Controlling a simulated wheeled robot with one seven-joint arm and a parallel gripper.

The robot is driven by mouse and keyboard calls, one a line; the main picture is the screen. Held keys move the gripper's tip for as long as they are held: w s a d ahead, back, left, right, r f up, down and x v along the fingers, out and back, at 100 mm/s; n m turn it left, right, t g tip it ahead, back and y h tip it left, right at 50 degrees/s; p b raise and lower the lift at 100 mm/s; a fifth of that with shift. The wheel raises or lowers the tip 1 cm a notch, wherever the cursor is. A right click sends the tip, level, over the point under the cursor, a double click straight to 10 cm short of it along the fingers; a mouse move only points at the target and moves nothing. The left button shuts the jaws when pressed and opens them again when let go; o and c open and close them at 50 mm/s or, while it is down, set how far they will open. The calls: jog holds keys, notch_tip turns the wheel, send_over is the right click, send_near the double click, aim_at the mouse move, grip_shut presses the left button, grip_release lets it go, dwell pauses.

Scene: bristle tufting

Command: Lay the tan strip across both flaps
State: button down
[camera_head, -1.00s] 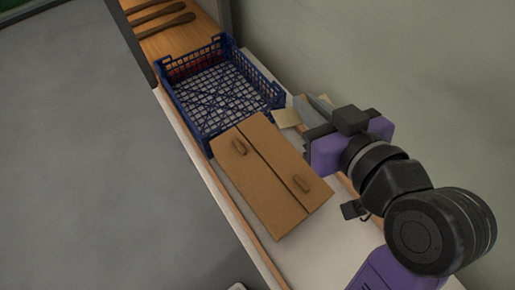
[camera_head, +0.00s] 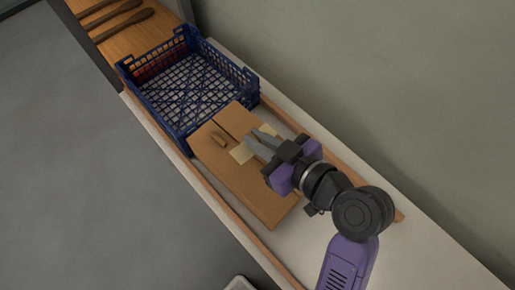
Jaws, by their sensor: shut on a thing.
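The closed cardboard box has two brown flaps, a left flap (camera_head: 238,182) and a right flap (camera_head: 232,117), with a seam between them. My gripper (camera_head: 259,143) is over the box, its grey fingers shut on the pale tan strip (camera_head: 241,154). The strip shows on both sides of the fingers, and its middle is hidden by them. It lies crosswise over the seam as seen from here. I cannot tell whether it touches the flaps.
A blue plastic crate (camera_head: 158,109) stands against the far end of the box. Beyond it is a wooden surface with several dark brown long items (camera_head: 122,25). The pale bench top (camera_head: 310,242) is bare at the near end. A wall runs along the right.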

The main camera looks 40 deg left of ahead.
aim_at(258, 157)
jog(key=shift+f+b, duration=0.3)
jog(key=shift+f, duration=2.2)
jog(key=shift+f, duration=0.15)
jog(key=c, duration=1.5)
grip_release()
jog(key=shift+r, duration=0.25)
jog(key=v, duration=1.2)
jog(key=shift+f, duration=0.15)
